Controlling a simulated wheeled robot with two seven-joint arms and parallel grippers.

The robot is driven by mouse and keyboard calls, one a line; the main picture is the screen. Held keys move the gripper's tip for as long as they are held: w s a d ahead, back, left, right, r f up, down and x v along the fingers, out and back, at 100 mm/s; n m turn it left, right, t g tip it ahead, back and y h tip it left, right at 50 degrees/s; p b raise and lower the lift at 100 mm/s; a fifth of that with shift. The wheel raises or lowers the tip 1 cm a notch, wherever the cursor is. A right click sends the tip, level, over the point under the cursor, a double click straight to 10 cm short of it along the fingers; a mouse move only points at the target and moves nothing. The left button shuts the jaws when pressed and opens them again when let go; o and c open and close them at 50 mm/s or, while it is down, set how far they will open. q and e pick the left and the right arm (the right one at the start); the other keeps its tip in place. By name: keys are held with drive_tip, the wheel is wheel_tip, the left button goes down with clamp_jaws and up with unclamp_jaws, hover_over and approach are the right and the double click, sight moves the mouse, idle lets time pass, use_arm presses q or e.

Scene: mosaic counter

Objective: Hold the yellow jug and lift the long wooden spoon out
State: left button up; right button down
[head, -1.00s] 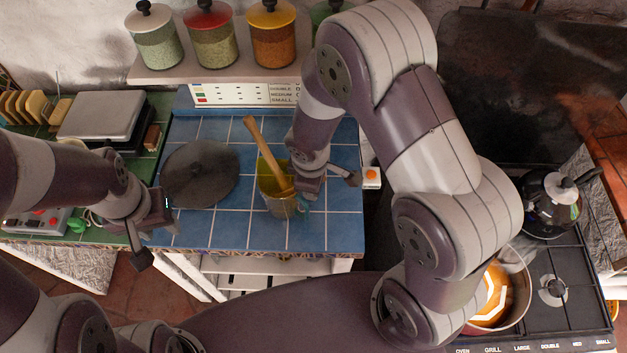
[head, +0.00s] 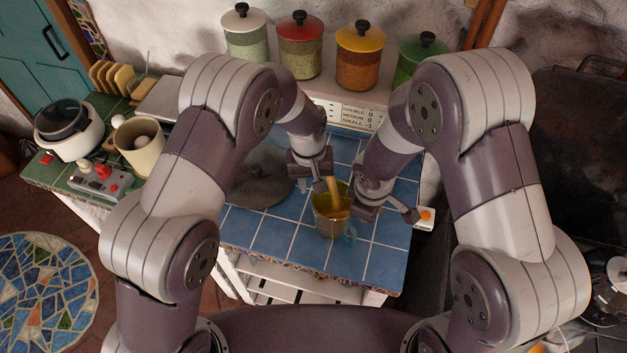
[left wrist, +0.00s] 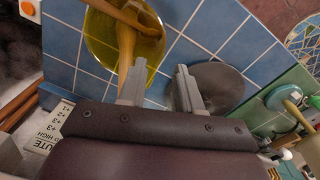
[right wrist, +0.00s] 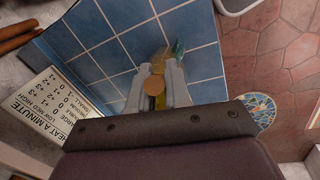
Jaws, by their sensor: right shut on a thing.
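The yellow jug (head: 328,226) stands on the blue tiled counter, its blue-green handle (right wrist: 179,48) on one side. The long wooden spoon (head: 334,188) leans in it, its handle sticking up; its round end (right wrist: 154,86) shows in the right wrist view. A second wooden piece (left wrist: 138,20) lies across inside the jug. My right gripper (head: 372,203) is shut on the jug at its rim. My left gripper (head: 315,178) is open and empty above the jug, beside the spoon handle. In the left wrist view the handle passes by one finger, partly hidden by it; I cannot tell whether they touch.
Lidded jars (head: 300,50) stand on the shelf behind. A cream pot (head: 140,145) and a switch box (head: 100,180) are at the left. Bare blue tiles (head: 275,238) lie in front.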

use_arm(q)
drive_tip(key=shift+n, duration=0.3)
wheel_tip(320, 180, down, 12)
drive_tip(key=shift+d+r, duration=0.1)
drive_tip(key=shift+d, duration=0.05)
clamp_jaws()
idle(1.2)
drive_tip(key=shift+o, duration=0.4)
unclamp_jaws()
clamp_jaws()
idle(0.7)
